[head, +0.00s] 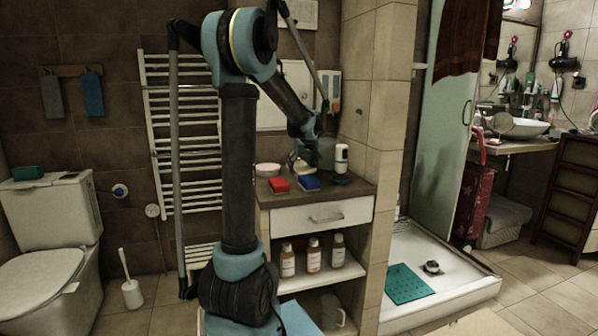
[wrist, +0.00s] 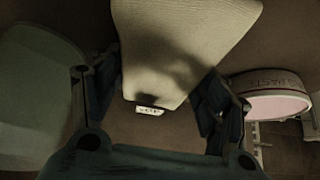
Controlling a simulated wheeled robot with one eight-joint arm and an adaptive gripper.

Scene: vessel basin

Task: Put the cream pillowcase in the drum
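The cream pillowcase (wrist: 185,35) fills the upper middle of the wrist view. It narrows and bulges between the two fingers, with a small white label (wrist: 150,110) at its near end. My gripper (wrist: 162,85) has a finger against each side of it and appears shut on it. In the head view my gripper (head: 305,155) is over the back of the counter, with a small cream patch (head: 299,165) beside it. The fingertips are too small to make out there. I cannot pick out the drum with certainty in either view.
On the counter (head: 362,191) are a white bowl (head: 268,169), a red folded cloth (head: 279,185), a blue folded cloth (head: 309,183) and a white container (head: 341,158). A tiled wall (head: 385,110) stands right.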

